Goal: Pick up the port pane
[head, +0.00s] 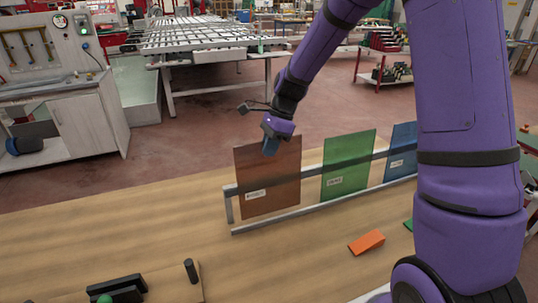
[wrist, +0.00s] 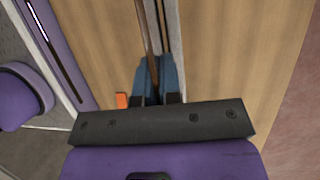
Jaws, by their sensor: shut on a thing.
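The brown-red pane (head: 254,168), which I take to be the port pane, stands upright in the rack at its left end, with a white label too small to read. My gripper (head: 269,147) is at its top edge, shut on it. The wrist view shows the pane (wrist: 147,30) nearly edge-on, running down between the blue fingertips of my gripper (wrist: 153,70). A green pane (head: 347,165) stands to its right, then a blue pane (head: 401,152), partly hidden by my arm.
The metal rack (head: 285,215) stands on a wooden table (head: 130,225). An orange wedge (head: 367,242) lies in front of it. A board with black handles (head: 118,284) is at the front left. Bare tabletop lies left of the rack.

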